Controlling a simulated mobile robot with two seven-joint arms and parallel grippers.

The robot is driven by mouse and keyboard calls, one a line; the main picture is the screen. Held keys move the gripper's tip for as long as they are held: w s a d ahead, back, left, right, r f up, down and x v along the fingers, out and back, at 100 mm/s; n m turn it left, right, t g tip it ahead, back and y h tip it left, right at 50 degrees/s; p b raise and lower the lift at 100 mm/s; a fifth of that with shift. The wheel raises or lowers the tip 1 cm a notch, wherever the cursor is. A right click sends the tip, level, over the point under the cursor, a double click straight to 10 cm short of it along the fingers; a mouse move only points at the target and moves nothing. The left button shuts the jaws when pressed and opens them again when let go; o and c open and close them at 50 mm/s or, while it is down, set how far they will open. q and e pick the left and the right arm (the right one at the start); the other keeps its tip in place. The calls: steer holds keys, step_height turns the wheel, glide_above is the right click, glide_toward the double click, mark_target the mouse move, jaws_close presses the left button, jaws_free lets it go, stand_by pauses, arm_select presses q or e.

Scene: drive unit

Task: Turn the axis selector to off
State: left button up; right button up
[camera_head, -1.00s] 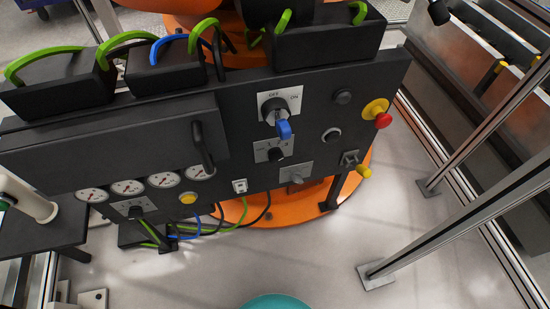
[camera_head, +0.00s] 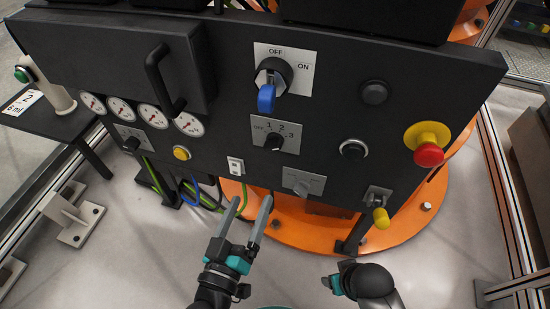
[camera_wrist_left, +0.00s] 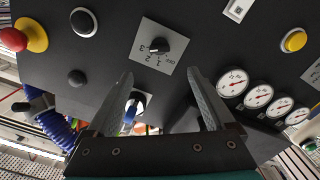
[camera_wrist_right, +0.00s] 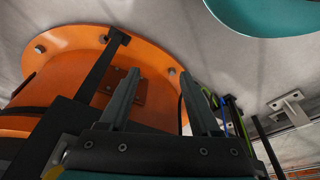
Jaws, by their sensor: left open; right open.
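The axis selector (camera_head: 275,142) is a small black knob on a pale plate marked OFF, 1, 2 and 3, in the middle of the dark panel. I cannot tell which mark it points to. It also shows in the left wrist view (camera_wrist_left: 155,46), just beyond the fingertips. My left gripper (camera_head: 251,200) is open and empty, below the selector and apart from it. My right gripper (camera_wrist_right: 159,75) is open and empty in the right wrist view, facing the orange base. In the head view its arm is at the lower right, its fingers not clear.
A blue-handled OFF/ON switch (camera_head: 267,95) sits above the selector. A grey knob (camera_head: 301,183) is below it. A red emergency button (camera_head: 429,153) and a yellow-tipped lever (camera_head: 380,216) are to the right. A black handle (camera_head: 161,78) sticks out at left. Open floor lies before the panel.

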mark_target(270, 149)
arm_select(q)
steer(key=b+x, duration=0.4)
steer(key=x, duration=1)
steer(key=shift+a+r, duration=0.15)
steer(key=shift+w+d, duration=0.25)
steer(key=shift+w, duration=0.4)
arm_select(e)
step_height(270, 149, up, 9)
steer(key=w+t, duration=0.1)
steer(key=w, duration=0.1)
steer(key=shift+a+t, duration=0.15)
steer(key=shift+t, duration=0.15)
arm_select(q)
steer(key=c, duration=1.4)
